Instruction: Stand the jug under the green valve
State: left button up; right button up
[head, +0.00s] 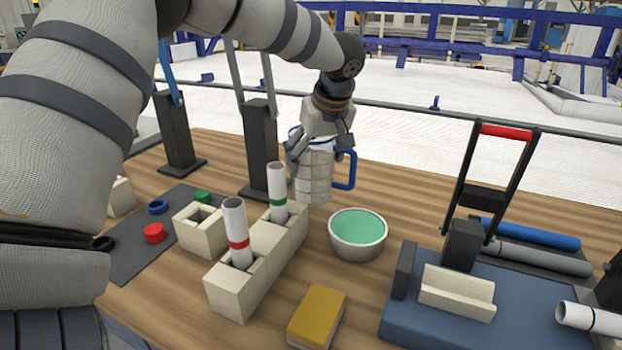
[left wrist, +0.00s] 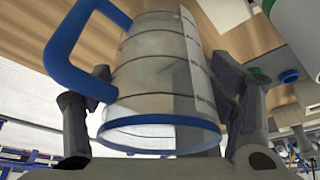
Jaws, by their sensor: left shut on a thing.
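The jug (head: 317,172) is pale and see-through, with a blue rim and a blue handle. My left gripper (head: 318,150) is shut on it around the upper body, with the handle to the right. The jug looks upright behind the bowl; I cannot tell whether its base touches the table. In the left wrist view the jug (left wrist: 160,75) fills the space between both fingers. I cannot make out a green valve for sure. My right gripper is not in view.
A pale block rack (head: 232,290) holds a red-banded pipe (head: 236,230) and a green-banded pipe (head: 277,190). A bowl of green contents (head: 357,250) stands near the jug. A yellow sponge (head: 318,315) lies in front. Dark posts (head: 262,150) stand behind. A blue tray (head: 500,315) occupies the right.

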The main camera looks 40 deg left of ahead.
pick_arm(q)
jog(key=x, duration=0.3)
jog(key=s+x, duration=0.1)
jog(key=x, duration=0.1)
jog(key=shift+w+a+f, duration=0.15)
jog(key=shift+f, duration=0.2)
jog(key=o, duration=1.2)
jog(key=shift+f, duration=0.15)
